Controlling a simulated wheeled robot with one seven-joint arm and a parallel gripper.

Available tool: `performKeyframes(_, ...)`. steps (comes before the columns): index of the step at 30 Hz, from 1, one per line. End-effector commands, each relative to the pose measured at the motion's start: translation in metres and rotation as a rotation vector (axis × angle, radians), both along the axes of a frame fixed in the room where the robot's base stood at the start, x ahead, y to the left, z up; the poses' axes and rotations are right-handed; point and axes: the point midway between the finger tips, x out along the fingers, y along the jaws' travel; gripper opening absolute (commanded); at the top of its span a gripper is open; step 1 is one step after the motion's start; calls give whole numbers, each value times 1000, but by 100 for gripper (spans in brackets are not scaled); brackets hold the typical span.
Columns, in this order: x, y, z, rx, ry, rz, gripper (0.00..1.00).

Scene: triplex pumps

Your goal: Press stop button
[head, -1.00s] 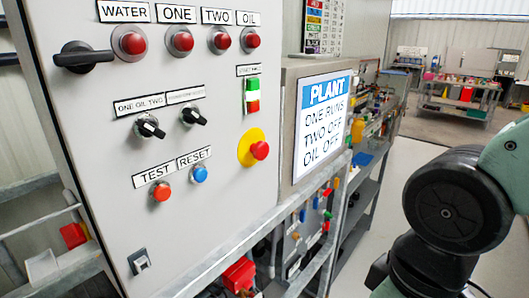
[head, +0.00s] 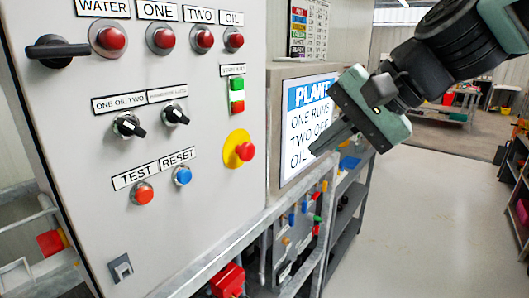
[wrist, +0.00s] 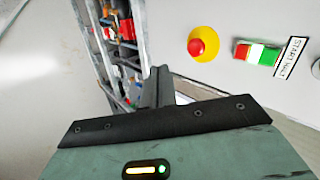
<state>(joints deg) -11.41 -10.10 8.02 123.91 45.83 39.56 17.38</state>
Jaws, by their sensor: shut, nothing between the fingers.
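A grey control panel (head: 80,190) fills the left of the head view. A small block of green, white and red buttons (head: 237,96) sits under a small label that seems to begin with START; the red part (head: 237,107) is lowest. Below it a red mushroom button (head: 245,151) stands on a yellow disc. The wrist view shows the mushroom button (wrist: 204,43) and the block's red part (wrist: 242,51), both right of my fingers. My gripper (head: 318,150) is shut and empty, in front of the PLANT sign, right of the panel and apart from both buttons.
Red TEST (head: 142,193) and blue RESET (head: 182,176) buttons, two selector knobs, a black handle (head: 58,51) and several red lamps are also on the panel. The PLANT sign (head: 305,92) is partly hidden by my gripper. A metal rail runs below; the floor right is clear.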

Motion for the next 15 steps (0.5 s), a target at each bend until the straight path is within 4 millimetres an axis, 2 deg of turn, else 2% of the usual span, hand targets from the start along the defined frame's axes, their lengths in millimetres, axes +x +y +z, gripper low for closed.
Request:
performKeyframes(1, 8, -3, 10, 38, -3, -40, 0)
performKeyframes(4, 16, -6, 22, 84, -2, -82, 0)
performKeyframes(15, 18, -5, 24, 91, -1, -88, 0)
